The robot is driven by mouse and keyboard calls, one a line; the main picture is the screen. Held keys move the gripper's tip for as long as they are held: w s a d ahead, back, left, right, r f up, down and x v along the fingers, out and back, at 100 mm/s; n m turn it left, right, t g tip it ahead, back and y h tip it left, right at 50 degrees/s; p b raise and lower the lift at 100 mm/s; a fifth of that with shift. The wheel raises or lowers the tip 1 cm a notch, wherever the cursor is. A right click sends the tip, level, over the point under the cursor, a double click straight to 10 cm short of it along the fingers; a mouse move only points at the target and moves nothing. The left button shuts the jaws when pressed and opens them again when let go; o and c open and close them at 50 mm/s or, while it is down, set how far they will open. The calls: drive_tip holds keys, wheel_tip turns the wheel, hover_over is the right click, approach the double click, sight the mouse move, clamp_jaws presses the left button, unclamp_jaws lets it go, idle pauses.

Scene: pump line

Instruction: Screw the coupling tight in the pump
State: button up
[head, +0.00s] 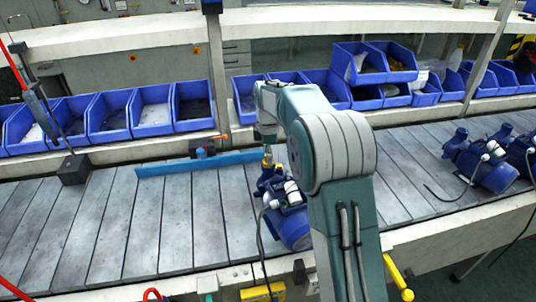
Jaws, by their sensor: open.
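A blue pump (290,225) with white fittings and a dark cable stands on the slatted line, just left of my arm. A small brass-coloured coupling (267,162) is at the top of its upright port. The coupling looks upright, but how deep it sits in the port is too small to tell. My gripper (267,148) points down right above the coupling. It is open, but its fingers are tiny here, and I cannot tell whether they touch or surround the coupling. My arm covers the pump's right side.
A blue bar (200,163) lies along the line behind the pump. A black block with a rod (73,170) stands at left. More blue pumps (482,162) sit at right. Blue bins (152,110) line the back, under a pale shelf. The slats left of the pump are clear.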

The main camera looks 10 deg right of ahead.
drive_tip(key=n, duration=0.3)
drive_tip(key=shift+n, duration=1.8)
drive_tip(key=n, duration=0.3)
drive_tip(key=shift+n, duration=0.3)
